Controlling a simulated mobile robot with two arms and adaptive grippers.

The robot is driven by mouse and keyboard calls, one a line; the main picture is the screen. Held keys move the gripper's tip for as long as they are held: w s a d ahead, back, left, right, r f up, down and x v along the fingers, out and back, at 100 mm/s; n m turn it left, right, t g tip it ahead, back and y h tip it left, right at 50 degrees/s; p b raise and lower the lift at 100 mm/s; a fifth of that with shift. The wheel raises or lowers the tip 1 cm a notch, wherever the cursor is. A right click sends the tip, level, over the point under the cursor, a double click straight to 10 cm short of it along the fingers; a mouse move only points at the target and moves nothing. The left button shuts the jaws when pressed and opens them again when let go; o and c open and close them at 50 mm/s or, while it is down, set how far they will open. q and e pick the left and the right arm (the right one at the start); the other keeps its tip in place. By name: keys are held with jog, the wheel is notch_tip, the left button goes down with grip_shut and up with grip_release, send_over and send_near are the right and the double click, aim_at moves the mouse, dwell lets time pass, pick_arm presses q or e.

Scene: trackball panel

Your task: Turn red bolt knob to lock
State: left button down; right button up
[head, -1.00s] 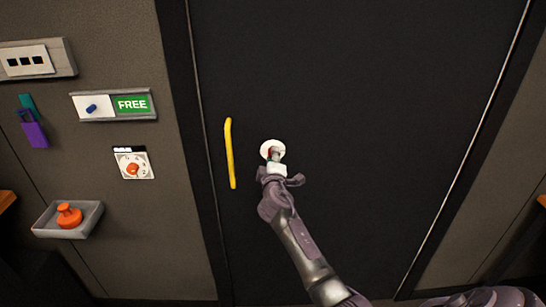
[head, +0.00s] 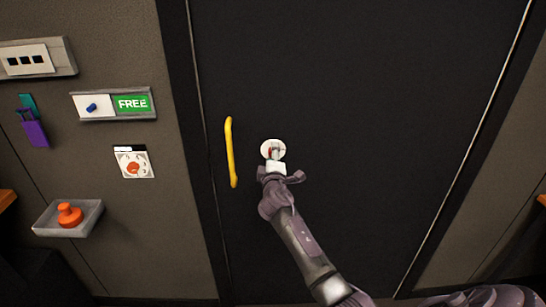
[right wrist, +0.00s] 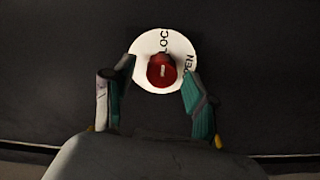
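The red bolt knob (right wrist: 162,71) sits on a round white plate (right wrist: 146,45) on the black door (head: 370,90). The plate carries the letters "LOC" above the knob and "PEN" at its right. A pale mark on the knob stands nearly upright in the right wrist view. My right gripper (right wrist: 158,80) is open, with one finger on each side of the knob. I cannot tell if a finger touches it. In the head view my right gripper (head: 274,156) hides most of the knob. My left gripper is not in view.
A yellow handle (head: 231,152) stands on the door left of the plate. On the wall at left are a "FREE" sign (head: 132,104), a dial (head: 133,163), a purple holder (head: 36,134) and a tray (head: 48,222) with an orange knob (head: 69,214).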

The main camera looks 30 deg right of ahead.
jog(key=v, duration=1.2)
jog(key=shift+f, duration=0.15)
jog(key=s+a+f+g+y, duration=0.2)
jog(key=s+a+f, duration=0.15)
jog(key=f, duration=0.85)
jog(key=s+a+f+m+g+y, duration=0.15)
jog(key=s+f, duration=0.25)
jog(key=f, duration=0.9)
jog(key=s+a+f+n+g+y, duration=0.1)
jog(key=s+a+f+g+y, duration=0.25)
jog(key=f, duration=0.85)
jog(key=s+a+f+m+g+y, duration=0.1)
jog(key=s+a+f+m+g, duration=0.1)
jog(key=s+f, duration=0.7)
jog(key=s+a+f+m+g, duration=0.1)
jog(key=s+f+g, duration=0.1)
jog(key=s+f, duration=0.7)
jog(key=s+f+m+g, duration=0.1)
jog(key=s, duration=0.9)
jog(key=s+a+f+m+g+y, duration=0.1)
jog(key=s+f+m+g, duration=0.1)
jog(key=s, duration=0.9)
jog(key=shift+s+f, duration=0.35)
jog(key=shift+a+m, duration=0.1)
jog(key=shift+m, duration=0.15)
